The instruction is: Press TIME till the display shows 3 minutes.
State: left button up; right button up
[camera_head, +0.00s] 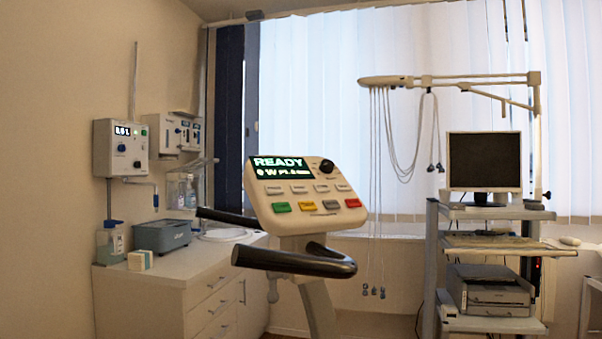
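A cream control console (305,195) stands in the middle of the head view on a light post, tilted toward me. Its dark display (280,168) reads "READY" in large letters, with a smaller line below that seems to start "0 W" and is otherwise hard to read. Below the display is a row of grey buttons (299,189), then a row of green, yellow, red and grey buttons (307,206). A black knob (327,166) sits at the upper right. The button labels are too small to read, so I cannot tell which is TIME. Neither of my grippers shows.
Black handlebars (293,261) stick out below and left of the console. A white cabinet (190,285) with a blue-grey box (161,236) and a sink stands at the left. A cart (480,213) with a monitor and printer stands at the right.

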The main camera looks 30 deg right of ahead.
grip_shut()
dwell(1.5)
